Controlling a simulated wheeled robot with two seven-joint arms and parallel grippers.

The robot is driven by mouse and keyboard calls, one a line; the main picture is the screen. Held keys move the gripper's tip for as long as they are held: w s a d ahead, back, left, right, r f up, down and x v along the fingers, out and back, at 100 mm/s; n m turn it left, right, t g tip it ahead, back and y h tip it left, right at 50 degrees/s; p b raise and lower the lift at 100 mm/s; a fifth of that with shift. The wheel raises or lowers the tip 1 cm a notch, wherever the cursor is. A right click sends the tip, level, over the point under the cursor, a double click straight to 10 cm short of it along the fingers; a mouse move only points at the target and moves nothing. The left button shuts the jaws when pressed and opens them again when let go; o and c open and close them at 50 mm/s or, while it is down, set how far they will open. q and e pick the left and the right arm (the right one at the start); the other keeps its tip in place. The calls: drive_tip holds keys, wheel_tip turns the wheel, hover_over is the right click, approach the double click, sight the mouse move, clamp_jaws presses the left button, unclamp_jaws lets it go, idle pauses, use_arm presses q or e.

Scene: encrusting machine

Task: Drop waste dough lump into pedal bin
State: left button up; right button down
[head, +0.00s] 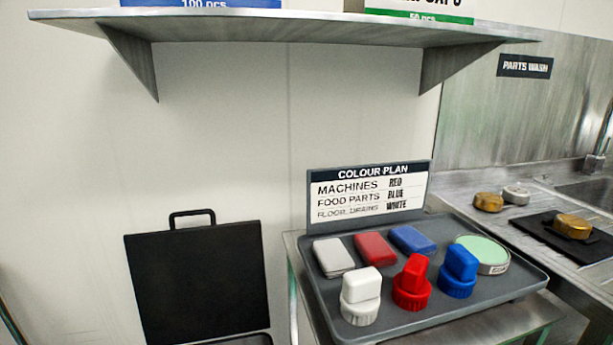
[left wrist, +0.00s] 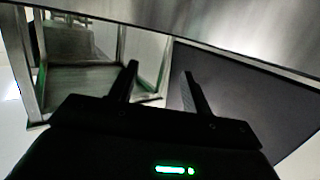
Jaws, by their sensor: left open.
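A black square panel with a loop handle (head: 197,285) stands upright against the wall at the lower left of the head view. It looks like the raised lid of the pedal bin; only a sliver of rim shows below it, and the bin's inside is out of frame. I see no dough lump in either view. My left gripper (left wrist: 160,72) shows in the left wrist view with its two fingers apart and nothing between them. It is near a steel edge (left wrist: 220,28) and a dark grey flat panel (left wrist: 245,95). My right gripper is in neither view.
A grey tray (head: 415,322) on a steel table holds white, red and blue blocks, matching knobbed brushes and a round green-topped tin (head: 483,253). A colour plan sign (head: 368,190) stands behind it. A steel shelf (head: 300,30) hangs above. A sink counter (head: 540,190) is at right.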

use_arm(q)
drive_tip(key=s+d+r+p, duration=0.4)
drive_tip(key=s+d+r, duration=0.2)
drive_tip(key=s+r, duration=0.6)
drive_tip(key=shift+s+r, duration=0.35)
drive_tip(key=shift+r, duration=0.15)
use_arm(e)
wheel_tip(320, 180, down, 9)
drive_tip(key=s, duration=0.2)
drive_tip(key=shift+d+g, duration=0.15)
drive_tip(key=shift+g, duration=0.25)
